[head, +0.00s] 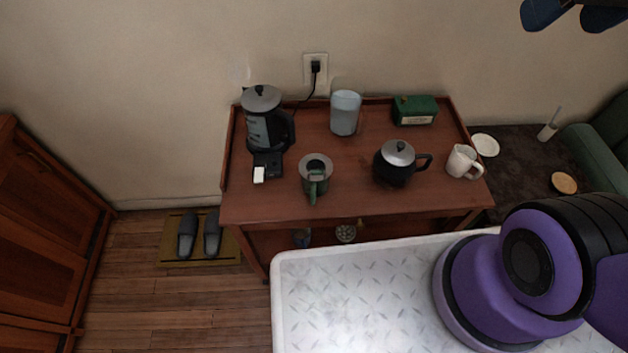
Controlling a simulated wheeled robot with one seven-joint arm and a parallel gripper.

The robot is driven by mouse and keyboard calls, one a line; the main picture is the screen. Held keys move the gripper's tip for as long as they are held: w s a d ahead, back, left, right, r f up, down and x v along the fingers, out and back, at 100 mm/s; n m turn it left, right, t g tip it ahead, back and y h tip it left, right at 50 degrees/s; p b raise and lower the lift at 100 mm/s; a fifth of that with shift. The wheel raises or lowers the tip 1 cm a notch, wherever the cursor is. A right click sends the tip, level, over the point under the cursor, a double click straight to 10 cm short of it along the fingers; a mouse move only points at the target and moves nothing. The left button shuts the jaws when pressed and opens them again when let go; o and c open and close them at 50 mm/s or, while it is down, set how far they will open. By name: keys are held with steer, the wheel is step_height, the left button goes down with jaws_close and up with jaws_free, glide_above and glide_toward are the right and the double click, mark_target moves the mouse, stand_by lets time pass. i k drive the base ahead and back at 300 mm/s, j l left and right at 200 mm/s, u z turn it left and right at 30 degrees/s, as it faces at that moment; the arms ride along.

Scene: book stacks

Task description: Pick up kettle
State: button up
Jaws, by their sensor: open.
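A tall electric kettle (267,122) with a grey lid and black handle stands upright at the back left of the wooden side table (345,202). A squat black pot with a silver lid (398,163), also kettle-like, stands upright at the table's right, its handle pointing right. My gripper (574,14) shows only in part at the top right corner, with two dark blue fingers apart and nothing visible between them. It is well away from both vessels in the picture.
The table also holds a green mug (315,174), a pale pitcher (346,113), a green box (415,110), a white mug (463,161) and a small black item (267,168). A cord runs to the wall outlet (316,70). Slippers (187,236) lie on the floor at left.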

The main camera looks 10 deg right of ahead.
mark_target(267, 131)
steer(key=l+u, duration=0.15)
steer(key=u, duration=0.2)
steer(key=k+l+u, duration=0.1)
steer(key=u, duration=0.25)
steer(key=k+l+u, duration=0.35)
steer(key=k+l, duration=0.2)
steer(key=k+l+u, duration=0.35)
steer(key=k+l, duration=0.25)
steer(key=k, duration=0.15)
steer(key=k+l, duration=0.25)
steer(key=k, duration=0.2)
steer(key=k+l, duration=0.25)
steer(key=k, duration=0.15)
steer(key=z, duration=0.7)
steer(key=i+j+z, duration=0.25)
steer(key=j+z, duration=0.2)
steer(key=i+j+z, duration=0.1)
steer(key=j+z, duration=0.15)
steer(key=i+j+z, duration=0.2)
steer(key=j+z, duration=0.15)
steer(key=j, duration=1)
steer(key=j+z, duration=0.3)
steer(key=j, duration=1.1)
steer(key=i+j, duration=0.1)
steer(key=j, duration=2.15)
